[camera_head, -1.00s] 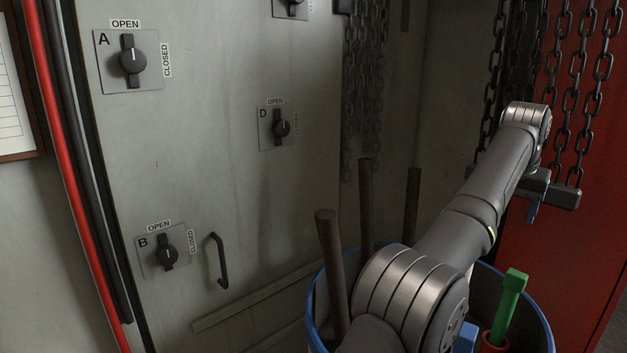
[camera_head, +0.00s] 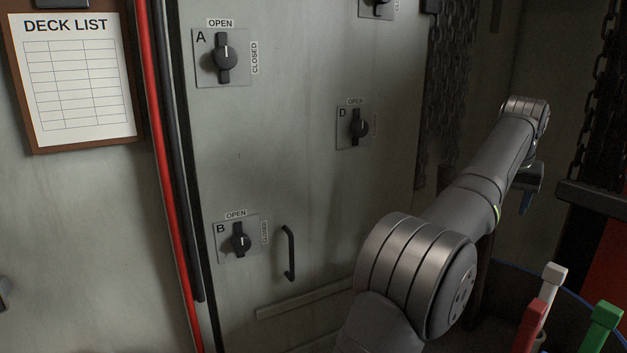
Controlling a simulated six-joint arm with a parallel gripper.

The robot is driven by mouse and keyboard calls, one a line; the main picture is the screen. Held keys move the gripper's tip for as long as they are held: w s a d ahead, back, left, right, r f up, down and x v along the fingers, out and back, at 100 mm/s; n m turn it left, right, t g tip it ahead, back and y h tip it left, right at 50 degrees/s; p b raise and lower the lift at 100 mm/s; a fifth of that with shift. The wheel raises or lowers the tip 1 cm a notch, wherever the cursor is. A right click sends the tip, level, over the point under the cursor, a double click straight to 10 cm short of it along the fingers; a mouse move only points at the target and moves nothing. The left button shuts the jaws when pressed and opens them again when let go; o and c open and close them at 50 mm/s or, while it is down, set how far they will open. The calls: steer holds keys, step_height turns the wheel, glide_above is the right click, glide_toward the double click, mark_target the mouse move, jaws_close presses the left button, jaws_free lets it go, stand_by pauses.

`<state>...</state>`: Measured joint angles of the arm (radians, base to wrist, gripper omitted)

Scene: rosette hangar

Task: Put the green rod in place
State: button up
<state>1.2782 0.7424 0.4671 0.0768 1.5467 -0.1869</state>
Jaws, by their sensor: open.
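The green rod (camera_head: 601,326) stands slightly tilted at the bottom right corner of the view. Its squared top shows and its lower end is cut off by the frame edge. A red rod (camera_head: 529,325) and a white rod (camera_head: 547,290) stand to its left. My gripper (camera_head: 526,202) is above and to the left of the green rod in the picture, well apart from it. It points down, open, with nothing seen in it.
A blue-rimmed bin (camera_head: 575,291) is around the rods, mostly out of frame. Chains (camera_head: 450,90) hang behind my arm. The grey wall panel carries knob A (camera_head: 224,58), knob B (camera_head: 239,243), knob D (camera_head: 357,125) and a black handle (camera_head: 289,253). A deck list board (camera_head: 75,80) hangs at left.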

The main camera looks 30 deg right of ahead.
steer(key=w+a+r+n, duration=0.2)
steer(key=w+a, duration=0.4)
steer(key=w, duration=0.3)
steer(key=shift+t, duration=0.3)
steer(key=shift+o, duration=0.4)
steer(key=shift+s, duration=0.15)
steer(key=m+g, duration=0.3)
steer(key=m, duration=0.5)
glide_toward(607, 309)
steer(key=x, duration=0.9)
steer(key=shift+d, duration=0.1)
steer(key=shift+h, duration=0.3)
steer(key=shift+x, duration=2.9)
steer(key=shift+r, duration=0.1)
jaws_close()
